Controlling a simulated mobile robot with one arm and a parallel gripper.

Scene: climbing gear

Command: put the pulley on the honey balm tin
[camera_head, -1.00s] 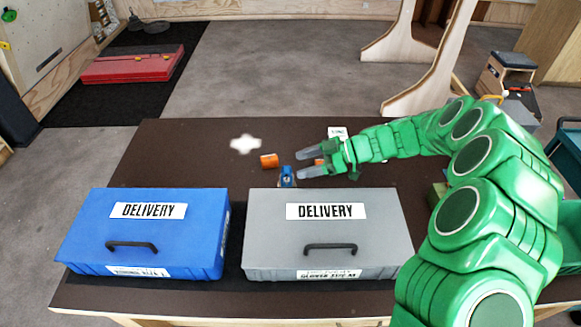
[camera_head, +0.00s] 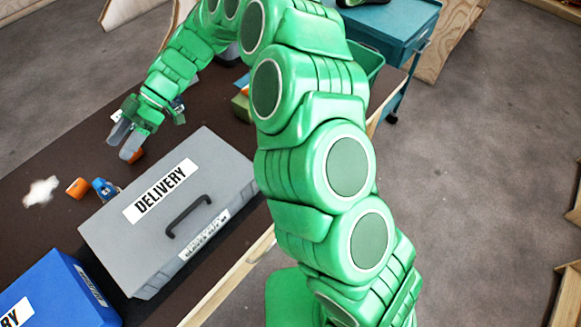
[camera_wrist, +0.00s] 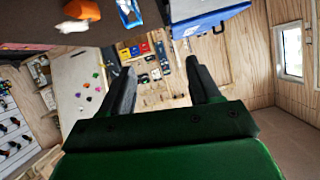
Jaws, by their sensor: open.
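My gripper (camera_head: 124,142) is open and empty, above the far side of the brown table. Its two dark fingers also show apart in the wrist view (camera_wrist: 158,70). A small blue item (camera_head: 104,188), which looks like the pulley, lies on the table by the grey case, apart from my fingers. It also shows at the top of the wrist view (camera_wrist: 130,12). An orange rounded item (camera_head: 77,188) lies left of it. Another orange item (camera_head: 137,155) shows partly behind my fingertips. I cannot tell which, if either, is the honey balm tin.
A grey delivery case (camera_head: 140,240) stands on the table close to the small items. A blue delivery case (camera_head: 60,295) stands at lower left. A white patch or soft item (camera_head: 41,191) lies left of the orange one. A teal cart (camera_head: 388,40) stands beyond the table.

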